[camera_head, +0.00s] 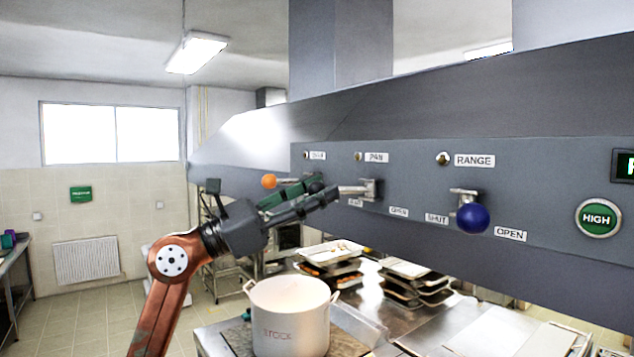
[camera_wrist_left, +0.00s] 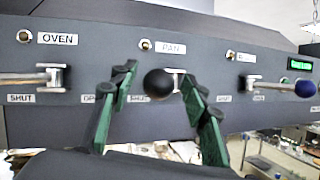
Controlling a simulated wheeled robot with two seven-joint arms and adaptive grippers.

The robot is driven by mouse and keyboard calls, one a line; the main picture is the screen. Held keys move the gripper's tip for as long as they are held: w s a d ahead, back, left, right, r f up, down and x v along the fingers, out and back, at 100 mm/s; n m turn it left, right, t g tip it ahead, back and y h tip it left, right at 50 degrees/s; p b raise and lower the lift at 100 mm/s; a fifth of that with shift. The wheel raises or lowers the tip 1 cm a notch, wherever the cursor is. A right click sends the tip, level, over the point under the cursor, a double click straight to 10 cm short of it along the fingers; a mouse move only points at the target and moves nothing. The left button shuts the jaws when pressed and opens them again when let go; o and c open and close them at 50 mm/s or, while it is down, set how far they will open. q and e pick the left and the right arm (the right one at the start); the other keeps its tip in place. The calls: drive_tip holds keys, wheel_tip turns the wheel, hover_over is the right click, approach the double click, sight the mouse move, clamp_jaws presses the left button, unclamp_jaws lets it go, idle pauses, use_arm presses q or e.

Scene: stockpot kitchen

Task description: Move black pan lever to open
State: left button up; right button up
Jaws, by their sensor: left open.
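The black pan lever (camera_wrist_left: 158,83) shows its round black knob in the left wrist view, under the PAN label (camera_wrist_left: 172,48). Its mount is just behind the knob, so the lever points roughly out toward the wrist camera. In the head view its metal bar (camera_head: 350,190) runs left from the mount, and the knob is partly hidden by my gripper. My left gripper (camera_wrist_left: 158,80) is open, with one green finger on each side of the knob. I see gaps beside the knob; contact is not visible. My right gripper is not in view.
The range lever's blue knob (camera_head: 473,218) is to the right on the same panel. The oven lever's orange knob (camera_head: 269,181) is to the left. A stockpot (camera_head: 290,318) and stacked trays (camera_head: 408,268) stand below. The hood panel (camera_head: 560,180) rises close behind the levers.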

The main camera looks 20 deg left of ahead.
use_arm(q)
drive_tip(key=shift+w+d, duration=0.1)
drive_tip(key=shift+w, duration=0.2)
drive_tip(key=shift+c, duration=0.7)
drive_tip(key=shift+s, duration=0.1)
clamp_jaws()
drive_tip(key=shift+r, duration=0.1)
